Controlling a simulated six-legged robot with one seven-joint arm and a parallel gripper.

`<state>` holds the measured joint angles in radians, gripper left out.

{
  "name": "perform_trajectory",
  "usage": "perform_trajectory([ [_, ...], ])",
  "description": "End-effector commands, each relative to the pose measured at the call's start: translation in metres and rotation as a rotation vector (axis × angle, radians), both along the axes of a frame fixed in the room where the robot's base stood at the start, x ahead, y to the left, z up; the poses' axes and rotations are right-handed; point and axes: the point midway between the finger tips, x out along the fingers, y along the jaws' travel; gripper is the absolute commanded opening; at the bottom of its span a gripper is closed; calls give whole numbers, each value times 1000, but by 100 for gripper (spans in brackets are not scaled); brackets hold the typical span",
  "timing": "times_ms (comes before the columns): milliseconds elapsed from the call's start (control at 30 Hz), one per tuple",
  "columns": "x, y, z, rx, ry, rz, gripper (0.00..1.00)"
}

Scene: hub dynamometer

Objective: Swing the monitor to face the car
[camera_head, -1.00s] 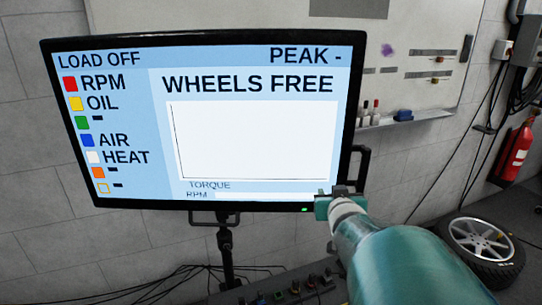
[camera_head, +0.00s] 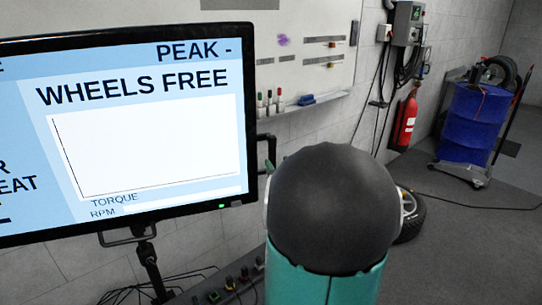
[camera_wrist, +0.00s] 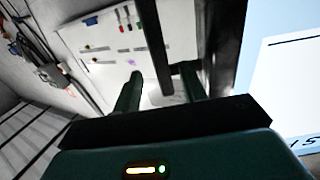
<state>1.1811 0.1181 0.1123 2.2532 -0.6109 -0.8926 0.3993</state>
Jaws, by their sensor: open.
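The monitor (camera_head: 145,140) stands at the left of the head view, its lit screen reading "WHEELS FREE" and cut off by the picture's left edge. A dark handle (camera_head: 268,143) sticks out from its right side, partly hidden by my arm. In the wrist view the monitor's screen (camera_wrist: 290,95) is at the right. My gripper (camera_wrist: 160,84) is open, its two green fingers apart. The handle's dark bar (camera_wrist: 154,40) shows between the fingers in the picture; I cannot tell whether it touches them. No car is in view.
A stand (camera_head: 149,262) carries the monitor, with cables on the floor. A whiteboard (camera_head: 300,55) hangs behind. A fire extinguisher (camera_head: 405,122), a blue drum (camera_head: 472,122) on a trolley and a wheel (camera_head: 411,218) are to the right. The floor at right is mostly open.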

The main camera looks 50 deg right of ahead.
Motion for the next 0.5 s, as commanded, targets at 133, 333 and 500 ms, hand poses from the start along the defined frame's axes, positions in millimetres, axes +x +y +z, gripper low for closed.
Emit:
perform_trajectory([
  [133,25,-17,-1,2,0,2,42],
  [333,45,-31,0,1,-1,2,42],
  [500,49,-34,0,1,-1,1,42],
])
